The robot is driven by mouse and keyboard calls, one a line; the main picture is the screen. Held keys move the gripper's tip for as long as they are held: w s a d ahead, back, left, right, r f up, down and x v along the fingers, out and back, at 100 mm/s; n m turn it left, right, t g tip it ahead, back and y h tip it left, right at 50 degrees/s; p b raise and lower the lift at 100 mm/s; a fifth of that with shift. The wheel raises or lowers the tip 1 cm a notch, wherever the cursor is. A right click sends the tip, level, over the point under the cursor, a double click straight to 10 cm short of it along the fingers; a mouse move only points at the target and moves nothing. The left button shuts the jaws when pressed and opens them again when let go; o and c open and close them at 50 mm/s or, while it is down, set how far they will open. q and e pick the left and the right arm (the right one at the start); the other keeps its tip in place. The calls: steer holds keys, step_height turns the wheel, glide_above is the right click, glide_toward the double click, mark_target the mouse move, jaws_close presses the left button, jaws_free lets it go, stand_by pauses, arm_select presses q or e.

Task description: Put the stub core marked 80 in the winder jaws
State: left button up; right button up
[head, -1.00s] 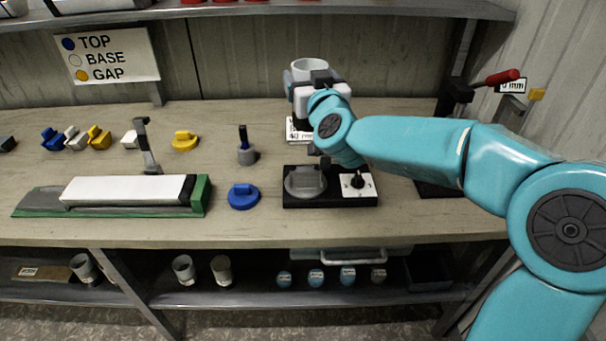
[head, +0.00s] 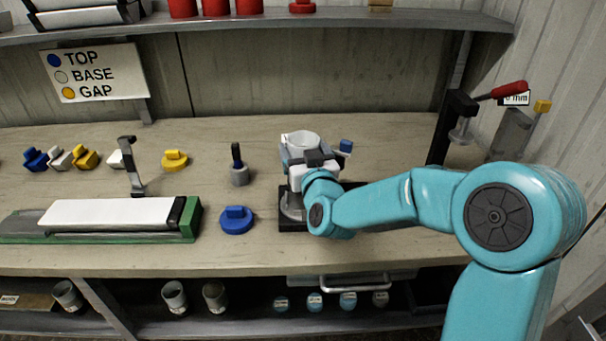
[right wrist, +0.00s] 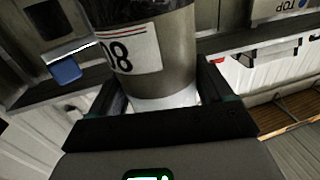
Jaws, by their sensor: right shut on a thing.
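The stub core (head: 299,140) is a grey-white hollow cylinder, standing upright in my right gripper (head: 309,160). In the right wrist view the core (right wrist: 160,60) fills the space between the fingers, and its white label reads 80 upside down. My right gripper (right wrist: 163,105) is shut on it. Below the gripper is a black base with a grey round part (head: 292,206), mostly hidden by my arm. I cannot tell whether the core touches anything below. Which fixture is the winder is not clear from the pictures. My left gripper is not in view.
A blue block (head: 346,146) stands just right of the gripper. A black stand with a red handle (head: 509,89) is at the right.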

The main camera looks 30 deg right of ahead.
steer(key=shift+w+d+f, duration=0.1)
steer(key=shift+w+f, duration=0.05)
steer(key=shift+f, duration=0.35)
steer(key=shift+w+d+f, duration=0.1)
steer(key=shift+f, duration=0.4)
step_height(320, 180, down, 3)
steer(key=shift+s+a+f, duration=0.15)
steer(key=shift+f, duration=0.3)
steer(key=shift+r, duration=0.1)
steer(key=shift+b, duration=0.35)
steer(key=o, duration=0.9)
steer(key=shift+f, duration=0.25)
steer(key=shift+r, duration=0.1)
